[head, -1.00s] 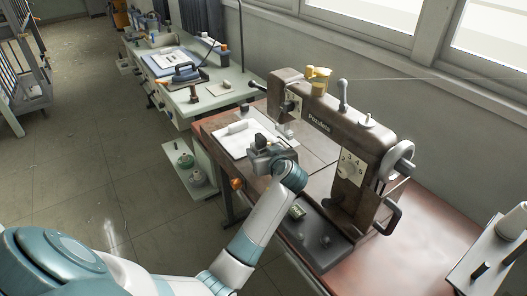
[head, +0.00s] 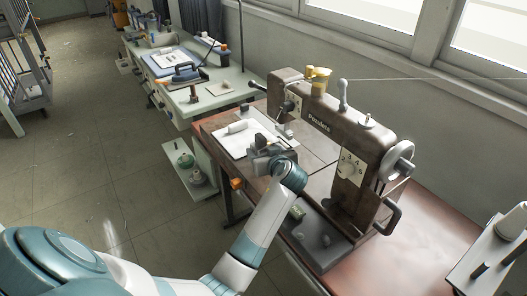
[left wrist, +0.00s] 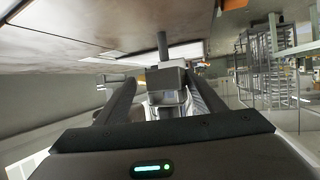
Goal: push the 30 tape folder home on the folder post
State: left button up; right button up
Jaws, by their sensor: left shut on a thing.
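My left gripper (head: 262,163) is at the near edge of the sewing table, in front of the sewing machine's needle end. In the left wrist view its two dark fingers (left wrist: 163,108) are closed on a grey metal block, which looks like the tape folder (left wrist: 166,78). A grey round post (left wrist: 163,45) shows right behind the block and lines up with it. I cannot tell whether the folder is fully seated on the post. In the head view the gripper mostly hides the folder. My right gripper is in neither view.
The brown sewing machine (head: 325,124) stands close to the right of the gripper. A white tray (head: 232,148) with a white roll (head: 237,127) lies just beyond it. A dark tray (head: 322,252) with small parts is nearer. A pale table (head: 205,108) with an iron stands behind.

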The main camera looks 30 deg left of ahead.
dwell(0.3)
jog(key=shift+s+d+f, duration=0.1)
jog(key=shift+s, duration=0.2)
pick_arm(q)
jog(key=shift+f+b, duration=0.4)
jog(key=shift+f, duration=0.1)
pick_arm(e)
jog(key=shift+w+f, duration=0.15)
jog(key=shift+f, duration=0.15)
pick_arm(q)
jog(key=shift+s+f, duration=0.1)
jog(key=shift+f, duration=0.05)
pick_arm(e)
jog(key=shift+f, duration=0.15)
